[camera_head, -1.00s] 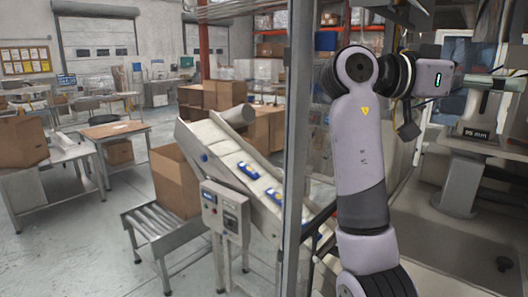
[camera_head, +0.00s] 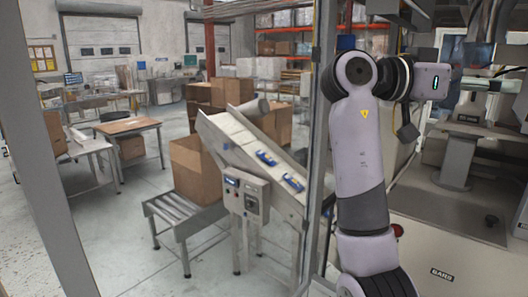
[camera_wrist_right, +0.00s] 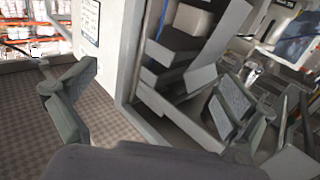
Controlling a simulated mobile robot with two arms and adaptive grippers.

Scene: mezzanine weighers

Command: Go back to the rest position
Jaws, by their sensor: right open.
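My right arm (camera_head: 362,160) stands raised and bent in the right half of the head view, its wrist link with a green light pointing right. Its fingers do not show there. In the right wrist view my right gripper (camera_wrist_right: 155,105) has its two grey fingers spread wide apart. Nothing is between them. Behind them are a brown checkered floor and a pale upright panel. My left arm and left gripper are not in the head view.
Upright posts stand at the left (camera_head: 45,160) and centre (camera_head: 318,130). Beyond them are an inclined conveyor (camera_head: 228,135) carrying blue packs, a cardboard box (camera_head: 195,170) on a roller table (camera_head: 165,208), and workbenches. A grey machine (camera_head: 470,130) stands at right. Floor is clear at lower left.

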